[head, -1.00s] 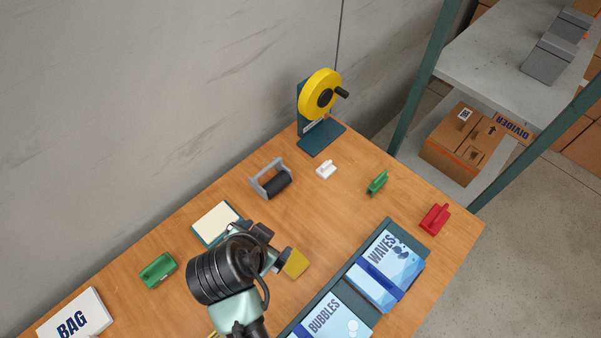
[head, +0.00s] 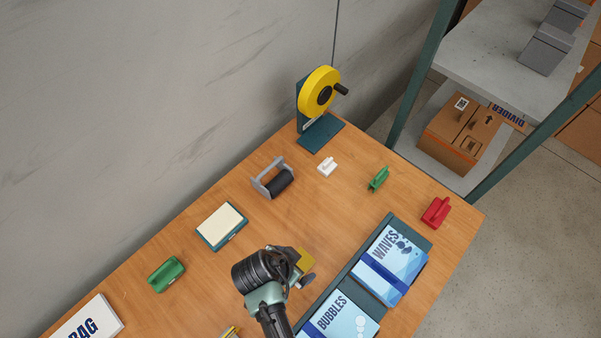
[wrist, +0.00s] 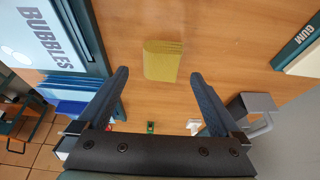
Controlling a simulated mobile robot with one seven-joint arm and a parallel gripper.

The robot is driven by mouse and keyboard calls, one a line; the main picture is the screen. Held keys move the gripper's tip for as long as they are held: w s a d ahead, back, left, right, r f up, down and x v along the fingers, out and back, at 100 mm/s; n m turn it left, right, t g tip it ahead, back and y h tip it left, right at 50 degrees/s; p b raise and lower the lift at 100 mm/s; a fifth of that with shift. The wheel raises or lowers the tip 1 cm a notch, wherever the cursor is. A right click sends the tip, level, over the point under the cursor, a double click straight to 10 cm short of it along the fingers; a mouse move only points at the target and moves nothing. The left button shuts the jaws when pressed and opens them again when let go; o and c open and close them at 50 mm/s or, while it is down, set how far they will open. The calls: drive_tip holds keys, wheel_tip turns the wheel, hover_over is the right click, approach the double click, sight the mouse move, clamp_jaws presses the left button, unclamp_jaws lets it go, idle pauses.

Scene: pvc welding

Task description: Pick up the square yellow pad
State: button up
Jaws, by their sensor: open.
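The square yellow pad (wrist: 162,61) lies flat on the wooden table, seen whole in the wrist view. In the head view the yellow pad (head: 306,258) is partly hidden behind my gripper. My gripper (wrist: 158,82) is open and empty. In the wrist view its two dark fingers stand apart, with the pad beyond the tips and between their lines. In the head view my gripper (head: 300,268) is over the table beside the pad. I cannot tell how high it is above the table.
Binders marked WAVES (head: 388,266) and BUBBLES (head: 343,318) lie in a dark tray to the right. A cream-topped box (head: 222,224), a green handled block (head: 166,273), a grey roller holder (head: 272,180) and a yellow reel stand (head: 320,92) stand around. Bare table lies between.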

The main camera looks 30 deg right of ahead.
sight(300, 262)
drive_tip(key=shift+x, duration=1.75)
drive_tip(key=c, duration=1.3)
drive_tip(key=shift+c, duration=0.2)
drive_tip(key=shift+r, duration=0.1)
wheel_tip(300, 262, up, 10)
